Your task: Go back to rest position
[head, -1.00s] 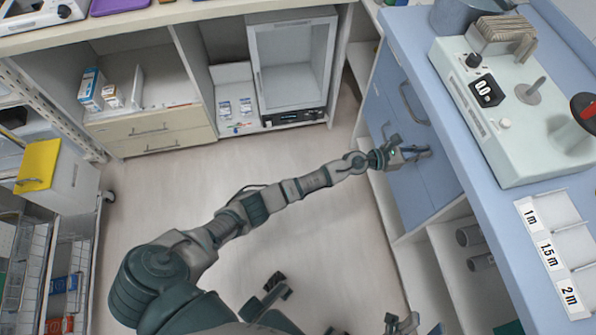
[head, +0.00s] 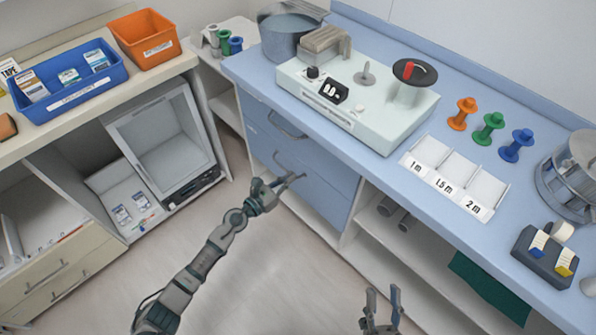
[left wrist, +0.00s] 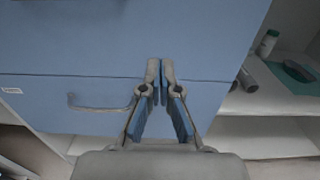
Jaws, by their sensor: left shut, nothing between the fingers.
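My left gripper (head: 291,181) is at the end of my outstretched left arm, in front of the blue drawer cabinet (head: 322,190). In the left wrist view its fingers (left wrist: 160,72) are together, with nothing between them. The blue drawer fronts (left wrist: 75,45) fill much of that view, and a drawer handle (left wrist: 98,105) lies to the left of the fingers, apart from them. My right gripper (head: 382,298) shows at the bottom of the head view with its two fingers apart and empty.
The blue worktop (head: 380,165) carries a pale machine (head: 350,105), a labelled tray (head: 455,178), colored spools (head: 490,127) and a tape dispenser (head: 545,257). Open shelves (head: 400,250) lie below. A glass-fronted cabinet (head: 165,140) stands left. Floor (head: 265,270) is clear.

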